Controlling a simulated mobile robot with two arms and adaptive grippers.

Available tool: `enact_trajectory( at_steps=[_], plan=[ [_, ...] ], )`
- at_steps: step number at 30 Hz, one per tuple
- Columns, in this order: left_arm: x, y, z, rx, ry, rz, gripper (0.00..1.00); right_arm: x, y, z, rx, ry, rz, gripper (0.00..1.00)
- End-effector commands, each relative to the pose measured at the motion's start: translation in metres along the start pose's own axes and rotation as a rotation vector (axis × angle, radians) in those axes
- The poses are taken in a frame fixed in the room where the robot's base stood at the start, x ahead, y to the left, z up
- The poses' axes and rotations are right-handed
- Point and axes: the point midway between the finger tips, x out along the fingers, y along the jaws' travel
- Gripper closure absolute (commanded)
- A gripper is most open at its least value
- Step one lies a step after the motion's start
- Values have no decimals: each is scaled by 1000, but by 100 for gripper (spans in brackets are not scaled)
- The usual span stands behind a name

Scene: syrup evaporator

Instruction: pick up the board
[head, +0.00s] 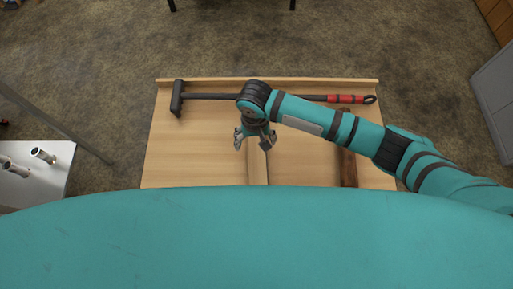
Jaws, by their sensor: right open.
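A light wooden board (258,168) lies on the pale wooden table, running away from me near the middle. Its near end is cut off from view by my teal body. My right gripper (254,146) is open and empty, pointing down over the far end of the board, with one finger to each side of it in the picture. I cannot tell how high the fingers are above it. My left gripper is not in view.
A long-handled hammer (210,96) with a red grip lies along the back of the wooden table (190,150). A dark brown wooden piece (348,165) lies at right, partly under my arm. A metal surface (45,175) with pipe fittings stands at left.

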Motion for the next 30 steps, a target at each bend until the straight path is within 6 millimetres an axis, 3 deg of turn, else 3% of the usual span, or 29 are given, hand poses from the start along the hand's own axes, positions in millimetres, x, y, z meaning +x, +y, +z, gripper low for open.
enact_trajectory(
  at_steps=[4,11,20,30],
  plan=[
    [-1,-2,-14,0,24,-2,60,16,3,5,0,-3,3,17],
    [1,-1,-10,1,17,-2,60,48,4,8,0,-2,2,17],
    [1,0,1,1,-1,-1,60,52,4,8,0,-1,-1,17],
    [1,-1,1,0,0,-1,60,52,4,8,0,-1,0,61]
  ],
)
